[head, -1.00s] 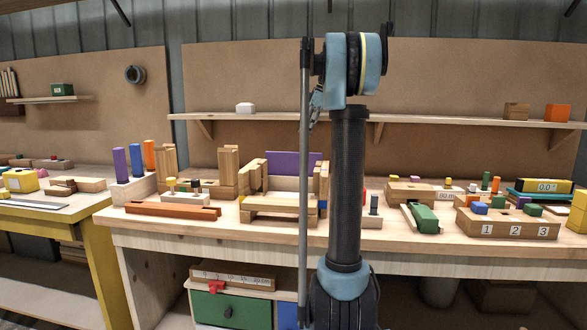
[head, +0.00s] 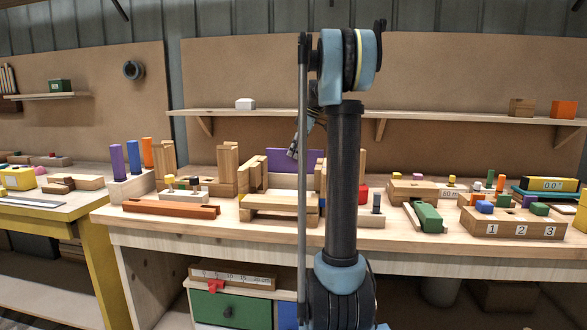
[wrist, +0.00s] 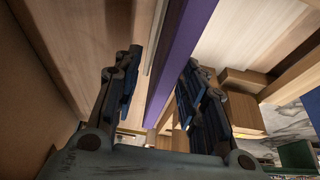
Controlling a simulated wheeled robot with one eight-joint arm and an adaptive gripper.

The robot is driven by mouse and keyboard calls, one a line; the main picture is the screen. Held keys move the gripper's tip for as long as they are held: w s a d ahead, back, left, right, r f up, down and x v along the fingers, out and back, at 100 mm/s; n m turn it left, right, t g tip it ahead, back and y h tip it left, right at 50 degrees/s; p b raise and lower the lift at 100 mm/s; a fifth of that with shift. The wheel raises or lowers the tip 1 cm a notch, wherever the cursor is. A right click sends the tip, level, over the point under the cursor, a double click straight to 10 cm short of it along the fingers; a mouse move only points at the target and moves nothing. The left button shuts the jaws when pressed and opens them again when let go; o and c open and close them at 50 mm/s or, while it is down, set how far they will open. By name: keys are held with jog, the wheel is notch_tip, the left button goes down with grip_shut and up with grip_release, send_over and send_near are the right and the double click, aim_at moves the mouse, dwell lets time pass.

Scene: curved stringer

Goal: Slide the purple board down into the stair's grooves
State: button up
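The purple board (head: 284,160) stands upright in the wooden stair (head: 280,200) on the workbench, between its side pieces; my arm hides its right part. The grooves cannot be made out. My gripper (head: 293,153) points down at the board's top in the head view, partly hidden by my arm. In the wrist view, the board (wrist: 182,45) shows edge-on as a long purple strip between the two fingers of my gripper (wrist: 162,65). The fingers are apart, with a visible gap on the left side of the board. The right finger looks close to it; contact cannot be told.
Upright wooden blocks (head: 227,168) and an orange-brown bar (head: 170,208) lie left of the stair. A green block (head: 428,217) and a numbered box (head: 512,225) are on the right. A shelf (head: 270,115) runs along the wall behind.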

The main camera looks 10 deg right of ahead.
aim_at(291, 162)
jog(key=shift+x, duration=2.8)
jog(key=shift+s, duration=0.2)
grip_shut()
